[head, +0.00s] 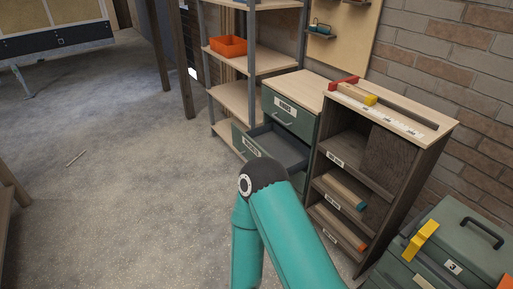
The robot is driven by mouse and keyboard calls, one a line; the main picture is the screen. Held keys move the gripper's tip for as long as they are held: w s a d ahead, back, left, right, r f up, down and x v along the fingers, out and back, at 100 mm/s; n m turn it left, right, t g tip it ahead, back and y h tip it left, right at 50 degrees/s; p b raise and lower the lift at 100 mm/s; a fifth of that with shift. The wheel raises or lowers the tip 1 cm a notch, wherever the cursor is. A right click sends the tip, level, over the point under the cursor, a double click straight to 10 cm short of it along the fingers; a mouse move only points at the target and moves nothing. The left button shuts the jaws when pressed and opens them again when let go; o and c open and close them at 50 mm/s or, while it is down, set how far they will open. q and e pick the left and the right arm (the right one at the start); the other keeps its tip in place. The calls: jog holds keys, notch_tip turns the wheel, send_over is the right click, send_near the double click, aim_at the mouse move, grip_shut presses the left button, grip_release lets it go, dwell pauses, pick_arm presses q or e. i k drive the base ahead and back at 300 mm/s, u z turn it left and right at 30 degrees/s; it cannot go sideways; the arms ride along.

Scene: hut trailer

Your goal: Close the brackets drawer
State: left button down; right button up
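A green drawer cabinet (291,100) with a wooden top stands against the brick wall. Its middle drawer (286,150) is pulled out toward the lower left, and its dark interior looks empty where I can see it. A white label is on this drawer's front, too small to read surely. The upper drawer (287,112) is shut. The bent elbow of one of my teal arms covers the near end of the open drawer and the cabinet's lower part. I cannot tell whether it touches the drawer. Neither gripper is in view.
A wooden shelf rack (253,87) with an orange bin (229,46) stands behind the cabinet. An open-fronted unit (365,150) holding wood blocks stands to its right, with a green toolbox (463,245) at lower right. Open concrete floor (120,160) lies to the left.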

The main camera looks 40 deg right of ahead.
aim_at(270, 140)
jog(key=z, duration=0.4)
jog(key=i, duration=1.15)
jog(key=z, duration=1.25)
jog(key=i, duration=0.7)
jog(key=z, duration=0.35)
jog(key=k, duration=0.95)
jog(key=z, duration=0.2)
jog(key=i, duration=0.95)
jog(key=u, duration=0.1)
